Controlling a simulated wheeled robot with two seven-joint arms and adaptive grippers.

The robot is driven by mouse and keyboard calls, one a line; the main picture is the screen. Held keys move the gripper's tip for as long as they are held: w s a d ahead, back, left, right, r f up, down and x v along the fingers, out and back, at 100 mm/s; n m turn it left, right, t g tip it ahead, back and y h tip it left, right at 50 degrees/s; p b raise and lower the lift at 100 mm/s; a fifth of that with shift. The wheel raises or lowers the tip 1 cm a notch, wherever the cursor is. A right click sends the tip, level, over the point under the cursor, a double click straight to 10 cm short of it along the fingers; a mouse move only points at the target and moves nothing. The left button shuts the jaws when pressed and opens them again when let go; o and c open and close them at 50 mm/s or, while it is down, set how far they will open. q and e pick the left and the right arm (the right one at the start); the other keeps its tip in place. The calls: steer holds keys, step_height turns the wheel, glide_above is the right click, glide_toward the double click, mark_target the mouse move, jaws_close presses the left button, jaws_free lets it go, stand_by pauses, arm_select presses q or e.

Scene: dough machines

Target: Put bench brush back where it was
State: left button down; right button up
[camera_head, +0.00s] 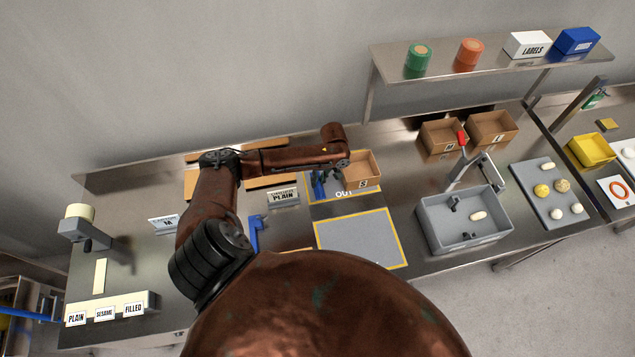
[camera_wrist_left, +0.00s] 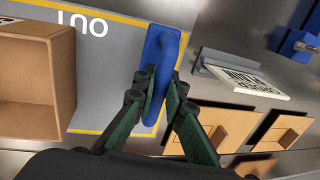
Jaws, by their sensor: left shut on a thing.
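A blue bench brush (camera_wrist_left: 162,55) stands between the fingers of my left gripper (camera_wrist_left: 160,95) in the left wrist view. The gripper is shut on it. In the head view, my left gripper (camera_head: 322,184) is at the left side of the grey OUT mat (camera_head: 345,196), beside a cardboard box. The brush is mostly hidden there by the arm and fingers. I cannot tell whether the brush touches the mat. My right gripper is not in view.
The cardboard box (camera_head: 362,168) stands close to the right of the gripper. A PLAIN sign (camera_head: 283,196) and a blue fixture (camera_head: 256,232) are to its left. A bare grey mat (camera_head: 360,240) lies in front. A grey bin (camera_head: 462,222) stands further right.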

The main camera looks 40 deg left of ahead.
arm_select(q)
steer(key=shift+f, duration=0.45)
steer(key=shift+f, duration=0.1)
steer(key=c, duration=2)
jaws_free()
steer(key=r, duration=0.4)
steer(key=w+d+r, duration=0.1)
steer(key=r, duration=0.3)
steer(key=w+r, duration=0.1)
steer(key=r, duration=0.3)
steer(key=shift+d, duration=0.25)
